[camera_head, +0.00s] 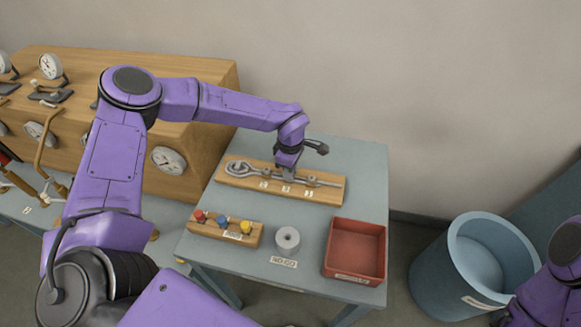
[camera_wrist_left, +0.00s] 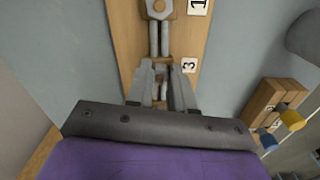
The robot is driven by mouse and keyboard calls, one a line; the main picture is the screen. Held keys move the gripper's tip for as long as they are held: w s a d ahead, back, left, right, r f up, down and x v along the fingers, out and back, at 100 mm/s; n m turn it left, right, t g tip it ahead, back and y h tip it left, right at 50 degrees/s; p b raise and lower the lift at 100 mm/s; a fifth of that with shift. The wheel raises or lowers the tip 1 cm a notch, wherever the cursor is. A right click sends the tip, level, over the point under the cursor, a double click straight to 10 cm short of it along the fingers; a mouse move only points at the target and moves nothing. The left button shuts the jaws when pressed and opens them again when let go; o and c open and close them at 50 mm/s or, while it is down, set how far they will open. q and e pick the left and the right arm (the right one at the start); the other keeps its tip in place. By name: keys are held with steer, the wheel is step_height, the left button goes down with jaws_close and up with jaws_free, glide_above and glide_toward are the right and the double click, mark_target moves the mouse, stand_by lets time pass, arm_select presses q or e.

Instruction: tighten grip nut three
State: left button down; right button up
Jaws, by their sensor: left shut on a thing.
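A wooden board (camera_head: 232,182) on the table holds a grey metal rod with a ring at its left end and several grey nuts along it, each with a number label in front. My left gripper (camera_head: 288,172) points down at the middle nut. In the left wrist view its two fingers (camera_wrist_left: 162,88) are shut around the grip nut beside label 3 (camera_wrist_left: 189,65); the fingers hide most of this nut. Another nut (camera_wrist_left: 160,8), beside label 1 (camera_wrist_left: 198,5), is beyond the fingertips. My right gripper is out of view.
In front of the board are a wooden block (camera_head: 210,230) with red, blue and yellow knobs, a grey-white roll (camera_head: 287,238) and a red tray (camera_head: 355,224). A blue bin (camera_head: 460,270) stands right of the table. A wooden cabinet (camera_head: 215,75) with gauges is behind left.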

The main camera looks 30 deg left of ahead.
arm_select(q)
steer(key=shift+w+r+m, duration=0.1)
steer(key=shift+r+m, duration=0.05)
steer(key=shift+m, duration=0.65)
steer(key=shift+p, duration=0.3)
steer(key=c, duration=1)
jaws_free()
step_height(320, 180, up, 10)
steer(key=b, duration=0.3)
steer(key=shift+r, duration=0.2)
